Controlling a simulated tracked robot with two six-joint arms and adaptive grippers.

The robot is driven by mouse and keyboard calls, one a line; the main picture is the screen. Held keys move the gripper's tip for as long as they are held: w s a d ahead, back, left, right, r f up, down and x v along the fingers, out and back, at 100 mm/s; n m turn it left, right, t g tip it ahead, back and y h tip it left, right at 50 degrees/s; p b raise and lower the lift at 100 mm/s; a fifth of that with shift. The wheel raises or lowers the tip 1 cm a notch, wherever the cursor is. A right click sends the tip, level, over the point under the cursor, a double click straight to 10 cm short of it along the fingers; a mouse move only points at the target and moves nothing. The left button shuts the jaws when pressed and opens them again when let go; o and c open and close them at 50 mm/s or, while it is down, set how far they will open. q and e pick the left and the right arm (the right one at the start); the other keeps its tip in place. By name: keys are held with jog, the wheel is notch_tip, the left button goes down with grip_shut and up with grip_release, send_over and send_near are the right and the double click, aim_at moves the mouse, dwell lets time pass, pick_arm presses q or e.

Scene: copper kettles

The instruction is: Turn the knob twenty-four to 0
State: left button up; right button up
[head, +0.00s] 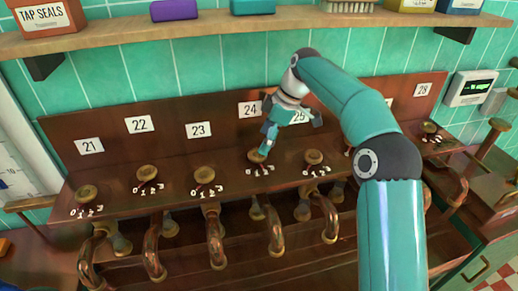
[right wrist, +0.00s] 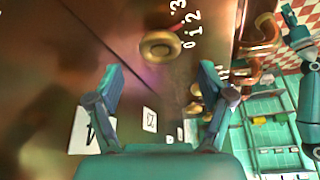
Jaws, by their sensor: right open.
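Knob twenty-four (head: 257,155) is a round brass knob under the plate marked 24 (head: 249,109) on the copper panel. White digits 0 to 3 sit below it. My right gripper (head: 268,138) is right above it in the head view and partly overlaps it. In the right wrist view, a brass knob (right wrist: 160,46) lies beyond the fingertips, between their lines. Both fingers of my right gripper (right wrist: 163,75) are spread, with nothing between them. A red mark beside this knob appears to point near 2. My left gripper is not in view.
Similar knobs stand on both sides, including the ones under 23 (head: 204,175) and right of twenty-four (head: 314,157). Curved copper pipes (head: 275,235) hang below the panel. A wooden shelf (head: 200,32) with boxes runs above. My right arm hides part of the panel's right side.

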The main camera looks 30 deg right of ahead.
aim_at(257, 157)
jog(key=shift+x, duration=2.2)
jog(key=shift+s+f, duration=0.1)
jog(key=shift+c, duration=0.3)
jog(key=c, duration=1.1)
